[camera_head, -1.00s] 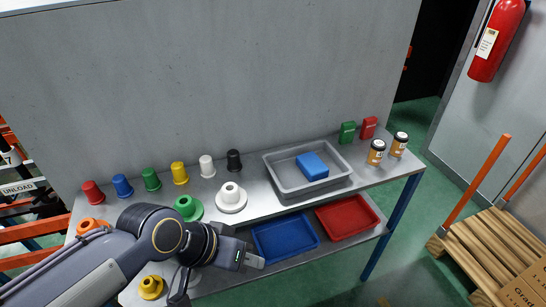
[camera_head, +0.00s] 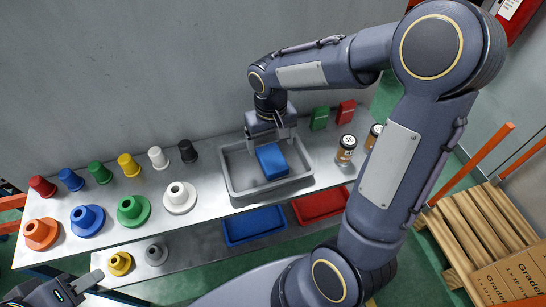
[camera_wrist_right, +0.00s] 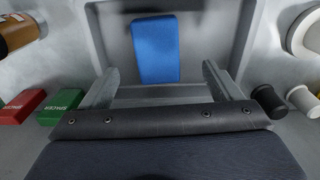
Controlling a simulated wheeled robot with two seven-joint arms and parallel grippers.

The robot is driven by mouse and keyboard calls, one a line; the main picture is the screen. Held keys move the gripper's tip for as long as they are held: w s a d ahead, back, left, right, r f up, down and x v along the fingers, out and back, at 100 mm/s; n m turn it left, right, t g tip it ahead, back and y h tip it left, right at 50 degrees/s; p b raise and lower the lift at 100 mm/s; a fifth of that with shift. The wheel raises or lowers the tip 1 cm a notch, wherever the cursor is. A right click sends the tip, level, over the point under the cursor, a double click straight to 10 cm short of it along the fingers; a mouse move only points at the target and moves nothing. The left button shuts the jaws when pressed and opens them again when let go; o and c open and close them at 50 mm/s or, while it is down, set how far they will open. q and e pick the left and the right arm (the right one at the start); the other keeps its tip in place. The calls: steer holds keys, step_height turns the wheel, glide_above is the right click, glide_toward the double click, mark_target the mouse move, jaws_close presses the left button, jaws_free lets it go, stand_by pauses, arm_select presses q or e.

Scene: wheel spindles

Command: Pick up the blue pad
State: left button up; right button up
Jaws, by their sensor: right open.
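The blue pad (camera_head: 272,161) lies in the grey tray (camera_head: 232,190) on the upper shelf. It also shows in the right wrist view (camera_wrist_right: 156,48), beyond the fingertips. My right gripper (camera_head: 271,138) points down at the tray's back edge, just behind the pad. In the right wrist view its two fingers (camera_wrist_right: 160,74) are wide apart with nothing between them, and the pad lies ahead of the gap. My left gripper (camera_head: 84,287) is at the bottom left corner, partly cut off; its jaw state is unclear.
Green and red boxes (camera_head: 319,118) (camera_head: 346,111) and orange-brown jars (camera_head: 345,149) stand right of the tray. Coloured spindles and flanged wheels (camera_head: 131,209) fill the shelf to the left. Blue and red bins (camera_head: 254,225) (camera_head: 318,206) sit below. A wall rises behind.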

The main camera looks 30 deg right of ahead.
mark_target(272, 157)
steer(key=f, duration=0.5)
steer(key=f+p, duration=0.1)
steer(key=f, duration=0.1)
steer(key=shift+w+d+f, duration=0.2)
steer(key=shift+w+d, duration=0.1)
steer(key=c, duration=1.1)
steer(key=shift+o, duration=0.2)
steer(key=shift+r, duration=0.1)
